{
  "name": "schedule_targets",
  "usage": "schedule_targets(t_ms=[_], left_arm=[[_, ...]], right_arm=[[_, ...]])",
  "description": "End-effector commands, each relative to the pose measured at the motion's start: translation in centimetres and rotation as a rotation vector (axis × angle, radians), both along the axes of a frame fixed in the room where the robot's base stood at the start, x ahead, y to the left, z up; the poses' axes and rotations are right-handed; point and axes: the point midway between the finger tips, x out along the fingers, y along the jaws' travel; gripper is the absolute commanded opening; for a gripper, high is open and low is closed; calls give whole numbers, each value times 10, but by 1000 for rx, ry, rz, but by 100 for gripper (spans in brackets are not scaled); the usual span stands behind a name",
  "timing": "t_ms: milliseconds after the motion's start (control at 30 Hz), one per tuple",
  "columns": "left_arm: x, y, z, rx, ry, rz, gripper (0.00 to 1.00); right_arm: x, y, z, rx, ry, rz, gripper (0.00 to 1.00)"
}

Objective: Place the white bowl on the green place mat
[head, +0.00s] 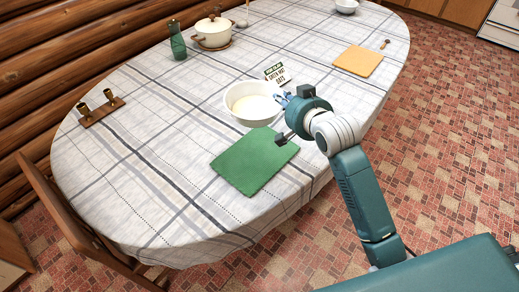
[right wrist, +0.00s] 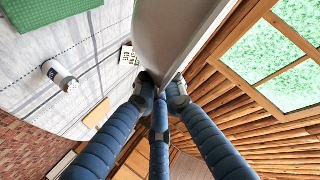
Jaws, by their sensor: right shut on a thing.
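The white bowl (head: 238,112) is upright just behind the green place mat (head: 255,165) in the head view; its near side comes close to the mat's far edge. My right gripper (head: 281,99) is at the bowl's right rim. In the right wrist view its fingers (right wrist: 161,88) are shut on the wall of the bowl (right wrist: 172,30), which hides part of the table. The mat also shows at the top left there (right wrist: 55,10). I cannot tell whether the bowl touches the table. My left gripper is not in view.
A lettered card (head: 277,74) stands behind the bowl. A green bottle (head: 177,40), a lidded pot (head: 213,32) and a candle holder (head: 101,109) are farther off. The green mat is bare. A small shaker (right wrist: 60,74) shows in the wrist view.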

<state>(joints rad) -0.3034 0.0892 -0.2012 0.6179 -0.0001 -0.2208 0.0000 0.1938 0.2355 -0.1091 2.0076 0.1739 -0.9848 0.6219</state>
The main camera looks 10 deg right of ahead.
Motion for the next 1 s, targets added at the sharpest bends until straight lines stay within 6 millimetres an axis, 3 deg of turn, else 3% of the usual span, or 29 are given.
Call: schedule_targets(t_ms=[200,400,633,1000], left_arm=[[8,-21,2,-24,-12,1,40],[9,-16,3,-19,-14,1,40],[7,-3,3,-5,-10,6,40],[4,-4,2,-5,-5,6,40]], right_arm=[[0,0,-56,2,2,0,0],[0,1,-105,1,0,0,0],[1,0,-134,3,-6,0,0],[1,1,-173,2,-6,1,0]])
